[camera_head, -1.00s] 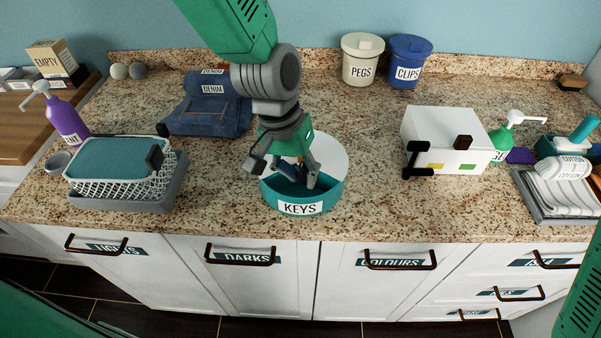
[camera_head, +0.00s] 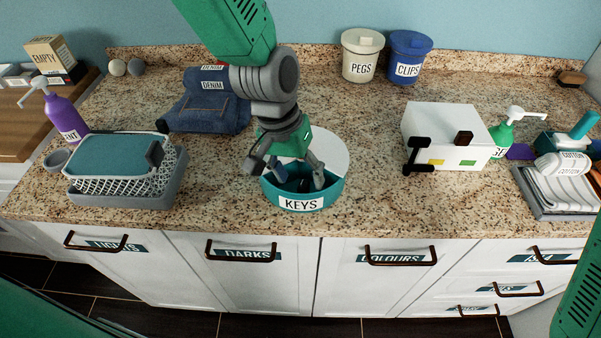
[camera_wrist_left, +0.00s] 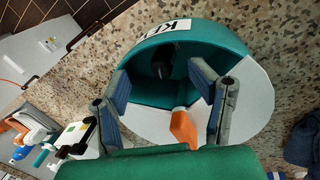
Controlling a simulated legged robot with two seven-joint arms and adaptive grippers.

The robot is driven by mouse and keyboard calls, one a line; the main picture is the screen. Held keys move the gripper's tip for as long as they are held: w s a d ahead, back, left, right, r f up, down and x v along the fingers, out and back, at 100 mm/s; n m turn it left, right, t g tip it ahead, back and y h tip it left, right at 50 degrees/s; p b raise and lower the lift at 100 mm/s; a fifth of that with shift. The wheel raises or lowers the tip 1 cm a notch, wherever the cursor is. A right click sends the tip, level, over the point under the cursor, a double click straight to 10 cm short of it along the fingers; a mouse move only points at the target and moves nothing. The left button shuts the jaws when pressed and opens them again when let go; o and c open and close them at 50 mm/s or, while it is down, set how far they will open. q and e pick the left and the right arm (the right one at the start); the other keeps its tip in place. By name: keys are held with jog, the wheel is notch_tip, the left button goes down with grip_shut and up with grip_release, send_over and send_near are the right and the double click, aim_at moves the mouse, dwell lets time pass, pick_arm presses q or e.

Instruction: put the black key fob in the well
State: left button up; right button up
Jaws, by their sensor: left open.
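The teal round KEYS bowl (camera_head: 330,192) stands near the counter's front edge, with a pale flat cover over part of its top. Its open well (camera_wrist_left: 155,93) shows in the left wrist view. A small black object, likely the key fob (camera_wrist_left: 181,68), lies inside against the front wall, below the fingertips and apart from them. My left gripper (camera_head: 297,180) reaches down over the bowl, open, its fingers spread across the well. In the left wrist view its fingers (camera_wrist_left: 160,75) have nothing between their tips. An orange piece (camera_wrist_left: 183,128) shows by the right finger. My right gripper is out of view.
A white box (camera_head: 440,128) with dark handles stands right of the bowl. A basket in a grey tray (camera_head: 130,197) is at left. Folded denim (camera_head: 210,112) lies behind left, and the PEGS tub (camera_head: 361,58) and CLIPS tub (camera_head: 408,62) at the back. Counter beside the bowl is clear.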

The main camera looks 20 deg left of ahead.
pick_arm(q)
jog(key=v, duration=1.3)
